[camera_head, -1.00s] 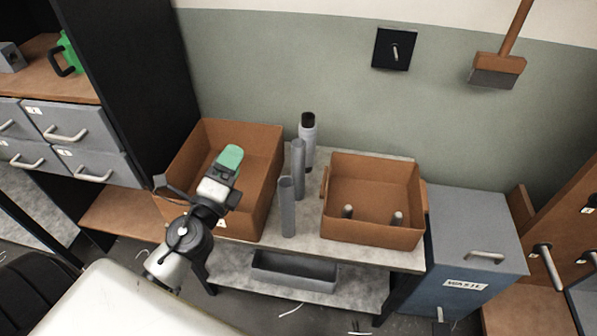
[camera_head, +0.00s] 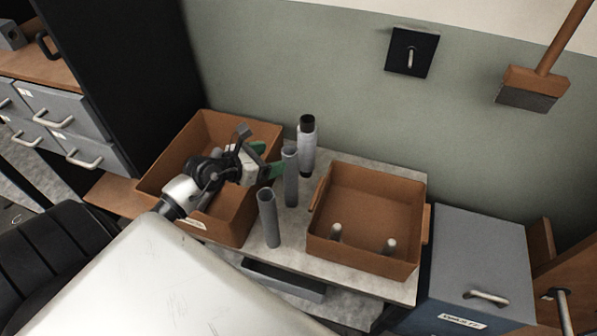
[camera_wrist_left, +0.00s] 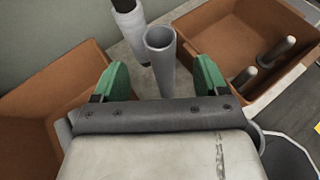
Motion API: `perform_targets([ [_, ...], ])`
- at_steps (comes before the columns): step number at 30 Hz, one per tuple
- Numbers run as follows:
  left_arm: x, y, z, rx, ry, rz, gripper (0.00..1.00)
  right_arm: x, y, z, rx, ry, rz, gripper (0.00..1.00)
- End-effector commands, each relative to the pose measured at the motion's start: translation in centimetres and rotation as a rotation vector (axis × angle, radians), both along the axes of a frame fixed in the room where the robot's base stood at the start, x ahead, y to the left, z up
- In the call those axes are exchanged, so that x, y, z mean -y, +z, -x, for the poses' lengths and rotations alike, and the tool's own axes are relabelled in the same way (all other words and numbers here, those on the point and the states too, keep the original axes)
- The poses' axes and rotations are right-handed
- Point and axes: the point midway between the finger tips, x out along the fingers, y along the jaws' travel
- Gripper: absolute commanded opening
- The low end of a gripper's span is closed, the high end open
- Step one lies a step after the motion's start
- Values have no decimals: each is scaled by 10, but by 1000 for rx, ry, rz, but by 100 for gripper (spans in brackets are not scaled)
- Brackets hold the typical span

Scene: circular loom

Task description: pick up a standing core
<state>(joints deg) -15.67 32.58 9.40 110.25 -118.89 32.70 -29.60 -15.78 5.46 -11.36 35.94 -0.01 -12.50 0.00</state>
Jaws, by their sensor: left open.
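Two plain grey tubular cores stand upright on the grey table: a nearer one (camera_head: 268,218) and a farther one (camera_head: 291,180). A white-wrapped core with a black top (camera_head: 307,145) stands behind them. My left gripper (camera_head: 268,160) is open, with green fingertips pointing at the farther grey core from its left side. In the left wrist view, that core (camera_wrist_left: 160,50) shows upright ahead, in line with the gap between the fingertips (camera_wrist_left: 161,78). I cannot tell if they touch it. The white-wrapped core (camera_wrist_left: 128,22) is just behind. My right gripper is not in view.
A brown bin (camera_head: 160,186) stands left of the cores, under my left arm. Another brown bin (camera_head: 362,255) with two pegs inside stands to the right. A grey waste box (camera_head: 480,250) is farther right. A strip of bare table (camera_head: 292,255) lies between the bins.

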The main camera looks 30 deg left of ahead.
Motion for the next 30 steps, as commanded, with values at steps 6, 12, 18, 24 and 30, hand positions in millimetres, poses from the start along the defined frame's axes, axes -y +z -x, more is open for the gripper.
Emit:
perform_targets([
  [6,0,-52,0,-3,1,4,73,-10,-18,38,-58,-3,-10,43],
  [12,4,-65,-11,2,3,5,73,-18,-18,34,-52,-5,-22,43],
  [18,8,-70,-23,2,2,4,73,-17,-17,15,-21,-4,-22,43],
  [24,18,-82,-52,3,3,6,73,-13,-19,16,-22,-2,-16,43],
  [30,23,-89,-65,1,1,3,73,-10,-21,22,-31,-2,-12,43],
])
